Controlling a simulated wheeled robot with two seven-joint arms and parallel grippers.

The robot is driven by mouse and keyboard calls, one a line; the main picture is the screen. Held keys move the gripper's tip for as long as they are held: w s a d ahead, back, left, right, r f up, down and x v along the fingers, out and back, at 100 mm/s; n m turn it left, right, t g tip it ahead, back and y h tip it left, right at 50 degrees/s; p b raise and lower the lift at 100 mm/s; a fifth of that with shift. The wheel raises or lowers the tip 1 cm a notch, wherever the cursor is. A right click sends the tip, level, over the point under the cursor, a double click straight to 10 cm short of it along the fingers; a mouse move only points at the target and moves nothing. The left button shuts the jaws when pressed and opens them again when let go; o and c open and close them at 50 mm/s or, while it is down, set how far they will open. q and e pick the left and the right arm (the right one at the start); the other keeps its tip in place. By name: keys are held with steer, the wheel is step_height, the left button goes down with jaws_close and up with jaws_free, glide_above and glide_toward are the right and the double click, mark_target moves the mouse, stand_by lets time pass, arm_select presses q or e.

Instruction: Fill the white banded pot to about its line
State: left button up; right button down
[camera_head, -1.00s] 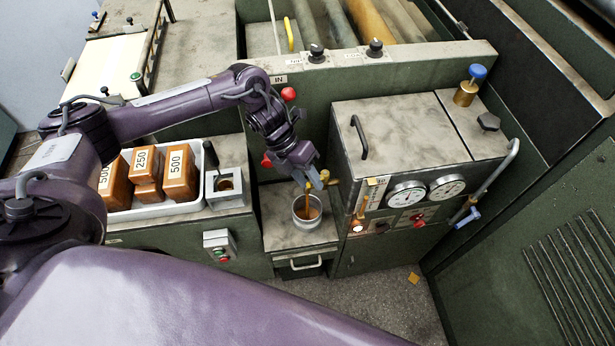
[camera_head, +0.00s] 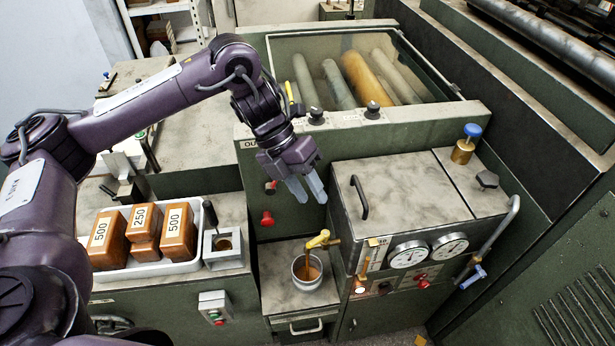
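The pale pot (camera_head: 308,274) stands upright on the small stone-topped shelf, under the yellow tap (camera_head: 318,240). A brown stream (camera_head: 307,265) runs from the tap's spout into the pot, and brown liquid shows inside. The pot's line and the exact level cannot be made out. My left gripper (camera_head: 307,188) hangs above the tap, apart from it, with its two grey fingers spread and nothing between them. My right gripper is not in view.
A white tray (camera_head: 150,268) with brown blocks marked 500 and 250 stands at left, beside a metal block with a round hole (camera_head: 223,245). The machine box (camera_head: 410,195) with two gauges stands right of the pot. A red knob (camera_head: 266,218) sits on the panel behind.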

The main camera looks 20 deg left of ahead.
arm_select(q)
steer(key=shift+r, duration=1.3)
stand_by(1.4)
steer(key=m+y+p, duration=0.2)
steer(key=y+p, duration=0.1)
steer(key=p, duration=0.2)
glide_above(312, 241)
steer(key=a, duration=0.1)
step_height(312, 241, down, 10)
steer(key=f, duration=0.1)
steer(key=shift+y, duration=0.6)
steer(key=f, duration=0.2)
steer(key=f+b, duration=0.1)
steer(key=f, duration=0.4)
steer(key=shift+d+f, duration=0.15)
steer(key=shift+d, duration=0.1)
steer(key=shift+d+f, duration=0.1)
steer(key=shift+f, duration=0.25)
steer(key=shift+d+f, duration=0.1)
steer(key=shift+f, duration=0.5)
jaws_close()
